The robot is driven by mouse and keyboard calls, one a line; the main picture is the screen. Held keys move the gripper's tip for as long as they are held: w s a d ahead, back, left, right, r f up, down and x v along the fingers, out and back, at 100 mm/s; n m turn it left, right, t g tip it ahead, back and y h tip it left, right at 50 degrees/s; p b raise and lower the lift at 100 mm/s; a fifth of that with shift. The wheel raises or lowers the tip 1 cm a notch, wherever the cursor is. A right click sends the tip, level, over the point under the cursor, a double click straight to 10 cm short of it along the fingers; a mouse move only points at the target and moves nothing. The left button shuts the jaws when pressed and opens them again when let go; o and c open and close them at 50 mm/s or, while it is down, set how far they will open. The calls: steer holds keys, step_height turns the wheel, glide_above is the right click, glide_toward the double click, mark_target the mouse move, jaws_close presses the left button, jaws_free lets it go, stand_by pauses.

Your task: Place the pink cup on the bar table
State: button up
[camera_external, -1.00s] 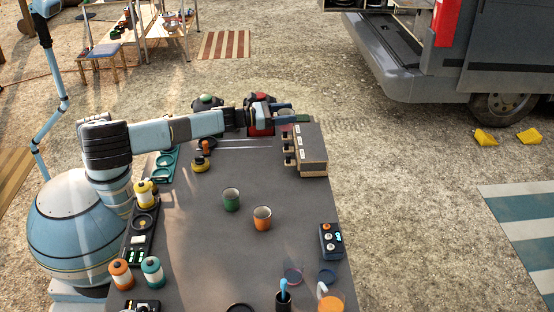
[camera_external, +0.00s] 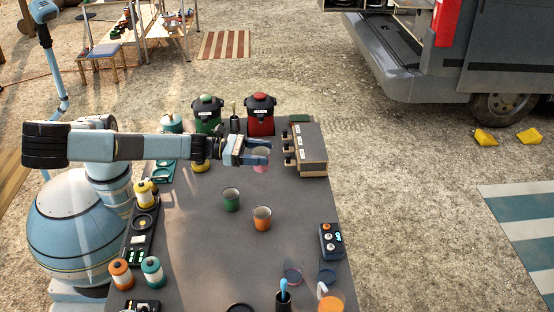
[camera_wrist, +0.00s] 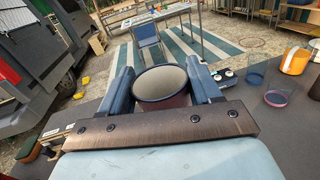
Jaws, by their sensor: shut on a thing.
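The pink cup (camera_external: 261,167) is held upright between the blue fingers of my gripper (camera_external: 264,151), over the back part of a dark grey table (camera_external: 200,250). In the wrist view the cup (camera_wrist: 160,84) fills the gap between the two fingers (camera_wrist: 160,95). Its round open mouth and pale inside show, and it looks empty. My gripper is shut on it. Whether its bottom clears the tabletop is hard to tell. I cannot tell for certain which table is the bar table; the dark grey one is beneath my gripper.
A wooden box with taps (camera_external: 309,150) stands close right of my gripper. Red (camera_external: 260,118) and green (camera_external: 207,118) dispensers stand behind. A green cup (camera_external: 231,199) and an orange cup (camera_external: 262,218) stand in front.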

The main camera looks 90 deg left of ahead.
steer(key=s+d+f+m+g+h, duration=0.15)
steer(key=s+d+h, duration=0.25)
steer(key=s+d, duration=0.5)
steer(key=s+d+f+m+g+h, duration=0.1)
steer(key=s+d+f+m+h, duration=0.35)
steer(key=d, duration=0.75)
steer(key=shift+n+y, duration=0.5)
steer(key=shift+y, duration=0.25)
steer(key=w+d+f, duration=0.2)
steer(key=w, duration=0.1)
steer(key=w+d+f, duration=0.6)
steer(key=shift+w+f, duration=0.1)
steer(key=shift+f, duration=1.45)
steer(key=shift+f, duration=0.1)
steer(key=o, duration=1.1)
steer(key=shift+c, duration=0.2)
